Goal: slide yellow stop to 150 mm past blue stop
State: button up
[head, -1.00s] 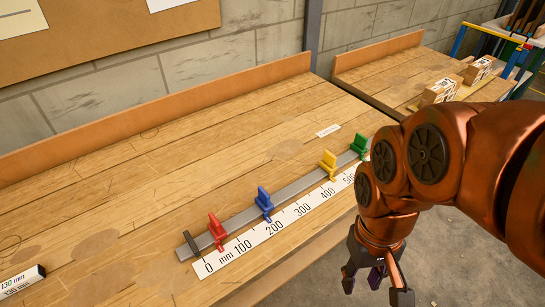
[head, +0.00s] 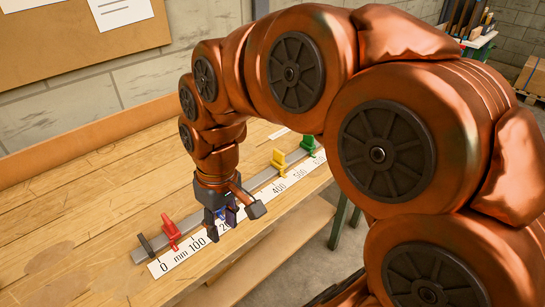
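The yellow stop (head: 279,160) stands upright on the grey rail (head: 190,221), near the 400 mark of the white scale (head: 172,262). My gripper (head: 233,220) points down at the rail, left of the yellow stop and apart from it, near the 200 mark. Its fingers look spread. The blue stop is mostly or wholly hidden behind the fingers. A bluish patch shows between them, and I cannot tell whether it is the stop or finger pads, nor whether anything touches.
The red stop (head: 171,232) stands on the rail left of my gripper. The green stop (head: 307,143) stands just right of the yellow one. A dark end piece (head: 146,244) sits at the zero end. The bench (head: 70,200) behind the rail is clear.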

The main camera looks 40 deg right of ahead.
jog(key=w+d+t+b, duration=0.1)
jog(key=w+d+b, duration=0.1)
jog(key=w+d, duration=0.4)
jog(key=m+t+b, duration=0.1)
jog(key=t+b, duration=0.2)
jog(key=b, duration=0.1)
send_near(279, 151)
notch_tip(279, 151, down, 3)
jog(key=shift+t+h, duration=0.3)
jog(key=shift+h, duration=0.1)
jog(key=x, duration=0.5)
jog(key=p+x, duration=0.1)
jog(key=x, duration=0.1)
jog(key=shift+w+a+f, duration=0.1)
jog(key=shift+w+a, duration=0.25)
jog(key=shift+w, duration=0.05)
grip_shut()
